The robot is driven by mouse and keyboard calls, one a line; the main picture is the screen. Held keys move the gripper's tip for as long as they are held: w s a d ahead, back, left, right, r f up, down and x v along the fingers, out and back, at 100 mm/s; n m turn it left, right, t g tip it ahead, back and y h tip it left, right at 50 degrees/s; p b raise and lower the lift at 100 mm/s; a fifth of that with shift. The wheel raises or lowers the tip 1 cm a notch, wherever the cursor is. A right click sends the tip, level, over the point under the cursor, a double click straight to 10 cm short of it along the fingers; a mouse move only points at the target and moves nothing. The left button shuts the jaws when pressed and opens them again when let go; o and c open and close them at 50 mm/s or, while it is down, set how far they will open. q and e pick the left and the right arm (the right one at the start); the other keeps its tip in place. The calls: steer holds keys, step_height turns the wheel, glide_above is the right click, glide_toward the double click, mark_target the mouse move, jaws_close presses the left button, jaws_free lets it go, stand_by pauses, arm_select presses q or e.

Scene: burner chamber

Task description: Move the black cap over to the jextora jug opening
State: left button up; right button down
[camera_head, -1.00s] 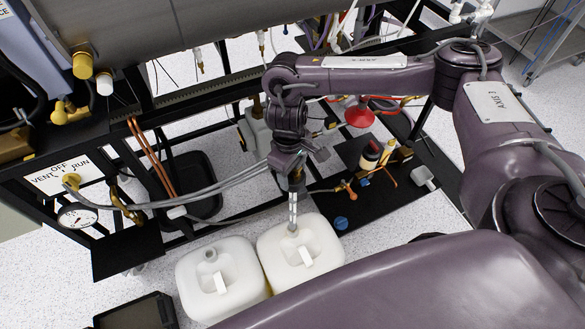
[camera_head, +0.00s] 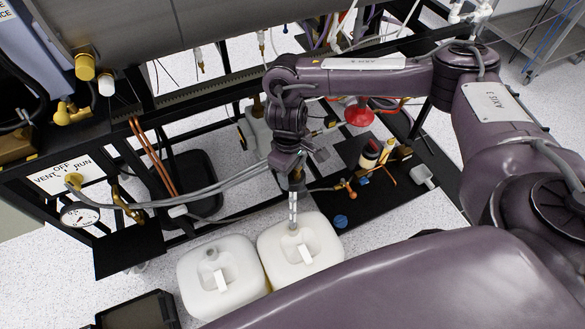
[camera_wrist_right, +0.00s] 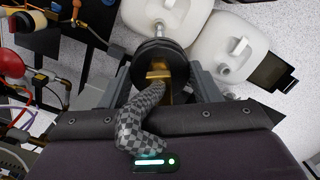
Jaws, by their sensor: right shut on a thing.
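My right gripper (camera_head: 296,183) points down above the right-hand white jug (camera_head: 318,240). In the right wrist view it is shut on the black cap (camera_wrist_right: 158,50), which has a brass fitting and a checkered braided hose. A thin metal tube (camera_head: 293,212) runs down from the cap to the jug's opening; it also shows in the wrist view (camera_wrist_right: 160,33). The tube's lower end is at the opening, and the cap stays above it. I cannot tell how far the tube reaches inside. No label naming the jextora jug is readable. My left gripper is not in view.
A second white jug (camera_head: 201,283) with an uncovered opening stands close on the left. A blue knob (camera_head: 340,222) and a black board (camera_head: 375,215) with fittings lie to the right. The black frame (camera_head: 150,180) and grey hoses are left of the arm.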

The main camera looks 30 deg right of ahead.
arm_select(q)
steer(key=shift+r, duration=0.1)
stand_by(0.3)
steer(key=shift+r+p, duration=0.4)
steer(key=shift+p, duration=0.1)
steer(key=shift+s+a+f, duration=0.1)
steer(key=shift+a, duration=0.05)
arm_select(e)
steer(key=shift+f, duration=0.1)
steer(key=shift+f, duration=0.1)
